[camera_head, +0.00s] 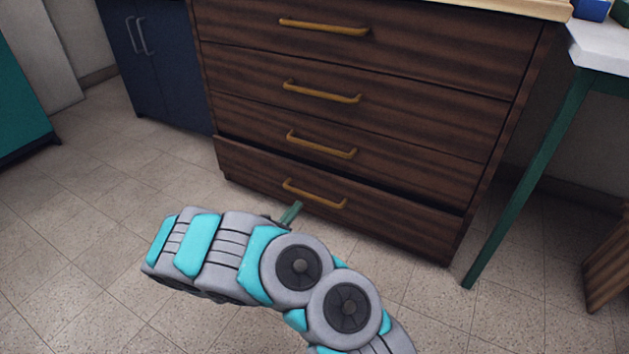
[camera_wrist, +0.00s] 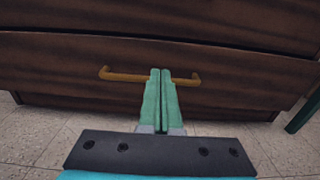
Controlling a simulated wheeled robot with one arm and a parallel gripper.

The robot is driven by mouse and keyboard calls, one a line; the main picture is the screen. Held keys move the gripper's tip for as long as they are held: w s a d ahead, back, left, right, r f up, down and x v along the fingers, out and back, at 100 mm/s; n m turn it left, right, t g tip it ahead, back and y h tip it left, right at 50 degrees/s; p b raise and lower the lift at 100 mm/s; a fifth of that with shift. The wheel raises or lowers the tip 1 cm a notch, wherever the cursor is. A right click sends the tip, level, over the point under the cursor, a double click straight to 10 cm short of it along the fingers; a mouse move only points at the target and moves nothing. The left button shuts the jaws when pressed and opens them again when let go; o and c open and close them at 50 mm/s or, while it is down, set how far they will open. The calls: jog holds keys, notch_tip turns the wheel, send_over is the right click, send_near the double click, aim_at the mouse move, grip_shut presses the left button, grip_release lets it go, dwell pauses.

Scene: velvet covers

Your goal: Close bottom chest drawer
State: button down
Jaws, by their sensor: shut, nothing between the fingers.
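The dark wood chest has several drawers with brass handles. Its bottom drawer (camera_head: 400,212) stands slightly out, with a dark gap along its top edge. In the wrist view the bottom drawer front (camera_wrist: 60,75) fills the middle, with its handle (camera_wrist: 118,76) partly hidden behind my fingers. My gripper (camera_head: 296,207) is just in front of and below the bottom handle (camera_head: 315,195) in the head view. In the wrist view my green gripper fingers (camera_wrist: 160,75) are together and empty, with tips over the handle's middle. I cannot tell whether they touch it.
A green table leg (camera_head: 530,180) stands right of the chest, and a wooden piece (camera_head: 608,262) is at the far right. A dark blue cabinet (camera_head: 165,65) is to the left. The tiled floor (camera_head: 100,210) in front is clear.

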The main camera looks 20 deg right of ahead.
aim_at(321, 177)
jog(key=b+x, duration=0.2)
jog(key=x, duration=1.1)
jog(key=shift+w+d, duration=0.2)
jog(key=shift+d, duration=0.05)
jog(key=shift+d, duration=0.1)
